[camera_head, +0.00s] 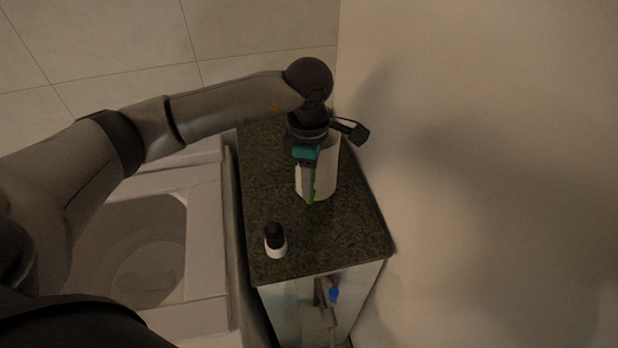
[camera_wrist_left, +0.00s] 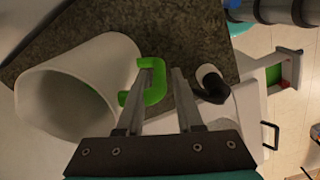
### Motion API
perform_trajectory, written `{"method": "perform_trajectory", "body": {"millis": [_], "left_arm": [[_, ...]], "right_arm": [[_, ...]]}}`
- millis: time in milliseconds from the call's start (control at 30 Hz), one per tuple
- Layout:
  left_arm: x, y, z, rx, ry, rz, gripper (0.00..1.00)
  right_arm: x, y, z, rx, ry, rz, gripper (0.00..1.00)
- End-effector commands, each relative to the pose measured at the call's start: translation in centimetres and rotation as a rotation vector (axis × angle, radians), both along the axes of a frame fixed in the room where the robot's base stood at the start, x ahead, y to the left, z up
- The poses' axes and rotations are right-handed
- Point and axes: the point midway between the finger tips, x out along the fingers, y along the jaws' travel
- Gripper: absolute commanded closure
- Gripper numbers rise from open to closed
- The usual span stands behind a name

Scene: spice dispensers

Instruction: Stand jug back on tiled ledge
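The white jug (camera_head: 330,165) stands, seemingly upright, on a dark speckled countertop (camera_head: 355,225). In the left wrist view the jug (camera_wrist_left: 75,85) lies at the left with its round mouth facing the camera. Its green C-shaped handle (camera_wrist_left: 157,82) is on the side toward my left gripper (camera_wrist_left: 161,72). One finger passes inside the handle loop and the other is outside it, with a narrow gap beside the handle. In the head view my left gripper (camera_head: 309,190) points down beside the jug and hides part of it. My right gripper is not in view.
A small white bottle with a black cap (camera_head: 275,240) stands nearer on the same countertop; it also shows in the left wrist view (camera_wrist_left: 210,82). A plain wall (camera_head: 480,180) rises close on the right. A pale box-like fixture with a round basin (camera_head: 150,250) is on the left.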

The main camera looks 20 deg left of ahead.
Motion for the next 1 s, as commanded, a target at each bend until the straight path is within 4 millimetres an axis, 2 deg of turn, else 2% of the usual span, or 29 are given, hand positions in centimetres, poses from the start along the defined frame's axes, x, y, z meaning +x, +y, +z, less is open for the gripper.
{"method": "perform_trajectory", "body": {"millis": [33,133,500,567,800,1000], "left_arm": [[0.0,0.0,0.0,0.000,0.000,0.001,0.58],[0.0,0.0,0.0,0.000,0.000,0.001,0.48],[0.0,0.0,0.7,0.000,-0.001,0.001,0.48],[0.1,0.0,1.5,-0.001,-0.004,0.000,0.48],[0.1,0.0,6.8,0.000,-0.006,-0.001,0.48],[0.0,0.0,10.5,0.000,-0.004,-0.001,0.48]], "right_arm": [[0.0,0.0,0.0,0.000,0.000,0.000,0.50],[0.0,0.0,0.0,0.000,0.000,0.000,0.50],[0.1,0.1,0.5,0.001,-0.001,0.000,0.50],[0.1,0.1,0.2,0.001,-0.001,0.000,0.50],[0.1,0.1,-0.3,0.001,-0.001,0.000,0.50],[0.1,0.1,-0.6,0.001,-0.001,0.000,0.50]]}}
